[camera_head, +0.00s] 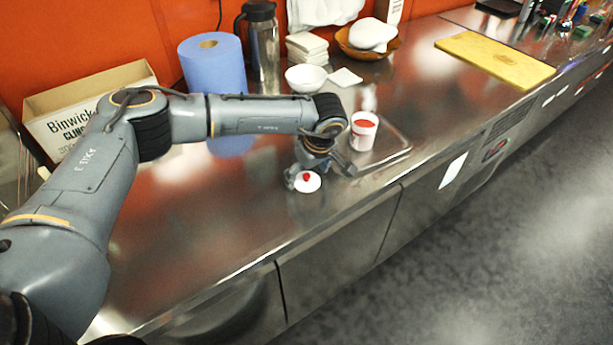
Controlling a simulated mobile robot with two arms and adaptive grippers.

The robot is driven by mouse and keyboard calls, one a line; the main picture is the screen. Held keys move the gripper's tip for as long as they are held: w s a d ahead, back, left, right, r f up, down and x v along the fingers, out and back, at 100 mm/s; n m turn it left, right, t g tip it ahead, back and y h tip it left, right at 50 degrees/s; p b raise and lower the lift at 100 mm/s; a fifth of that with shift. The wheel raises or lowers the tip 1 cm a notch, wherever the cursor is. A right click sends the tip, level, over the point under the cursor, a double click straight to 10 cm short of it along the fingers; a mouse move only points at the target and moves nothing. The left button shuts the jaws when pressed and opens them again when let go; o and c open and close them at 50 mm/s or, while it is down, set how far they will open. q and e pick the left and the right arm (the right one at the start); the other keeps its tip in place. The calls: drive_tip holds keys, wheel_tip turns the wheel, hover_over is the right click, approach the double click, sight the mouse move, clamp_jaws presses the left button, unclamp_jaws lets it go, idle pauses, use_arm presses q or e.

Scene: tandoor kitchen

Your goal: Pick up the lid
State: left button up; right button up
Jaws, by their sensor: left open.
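The lid (308,183) is a small white disc with a red knob. It lies on the steel counter near the front edge. My left gripper (318,170) is open just above and behind the lid, its fingers pointing down close to it. Part of the lid's far rim is hidden by the gripper, and I cannot tell whether the fingers touch it. A white tub with red contents (362,133) stands to the right of the gripper, at a metal tray (396,158). My right gripper is not in view.
Behind my left arm stand a blue paper roll (213,66), a flask (262,40), a white bowl (306,77) and a cardboard box (85,105). A yellow cutting board (494,59) lies at the right. The counter front left of the lid (215,215) is clear.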

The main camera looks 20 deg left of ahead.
use_arm(q)
drive_tip(key=shift+s+f, duration=0.1)
drive_tip(key=c, duration=1.8)
drive_tip(key=shift+o, duration=0.2)
